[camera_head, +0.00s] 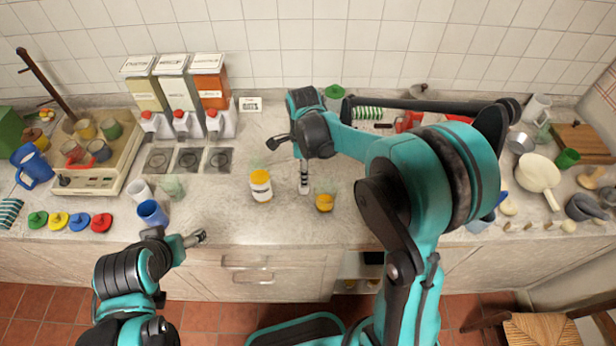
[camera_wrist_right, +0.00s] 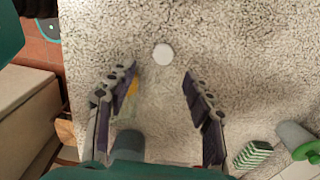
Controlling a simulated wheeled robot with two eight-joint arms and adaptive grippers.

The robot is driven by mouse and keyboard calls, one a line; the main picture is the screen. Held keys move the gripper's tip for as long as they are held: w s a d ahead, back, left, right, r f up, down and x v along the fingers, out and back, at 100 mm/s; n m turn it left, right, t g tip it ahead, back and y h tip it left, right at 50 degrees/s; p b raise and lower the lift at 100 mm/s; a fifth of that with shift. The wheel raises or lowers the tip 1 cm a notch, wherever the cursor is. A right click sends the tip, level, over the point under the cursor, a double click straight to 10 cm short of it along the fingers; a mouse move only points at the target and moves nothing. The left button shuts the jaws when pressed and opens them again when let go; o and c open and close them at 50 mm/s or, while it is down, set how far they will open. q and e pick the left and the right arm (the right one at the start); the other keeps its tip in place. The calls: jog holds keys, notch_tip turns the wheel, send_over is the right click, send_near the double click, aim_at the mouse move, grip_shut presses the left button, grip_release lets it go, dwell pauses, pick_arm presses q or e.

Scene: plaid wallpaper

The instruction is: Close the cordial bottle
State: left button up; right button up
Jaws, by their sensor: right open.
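The likely cordial bottle (camera_head: 261,186) stands upright on the counter, with yellow contents, a white label and a faint clear upper part. I cannot make out a cap on it. My right gripper (camera_head: 304,178) points down just right of it. The gripper also shows in the right wrist view (camera_wrist_right: 160,95), open, with nothing clearly between its fingers. A small white disc, perhaps the cap (camera_wrist_right: 163,54), lies on the counter just beyond the fingertips. My left gripper (camera_head: 197,238) is low at the counter's front edge; its fingers are too small to judge.
A blue cup (camera_head: 152,212) stands at left. Dispensers (camera_head: 175,90) line the back. A green-striped item (camera_wrist_right: 253,155) lies behind.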

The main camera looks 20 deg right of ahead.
jog(key=shift+w+f, duration=0.2)
jog(key=shift+w, duration=0.1)
jog(key=shift+s+r, duration=0.1)
jog(key=shift+s, duration=0.05)
jog(key=shift+f+b, duration=0.35)
jog(key=shift+f, duration=1)
jog(key=f, duration=0.1)
jog(key=f+b, duration=0.1)
jog(key=f, duration=0.1)
jog(key=f+b, duration=0.1)
jog(key=f, duration=0.1)
jog(key=shift+w+a+f, duration=0.15)
jog(key=shift+w+a, duration=0.05)
jog(key=shift+w, duration=0.05)
jog(key=c, duration=0.8)
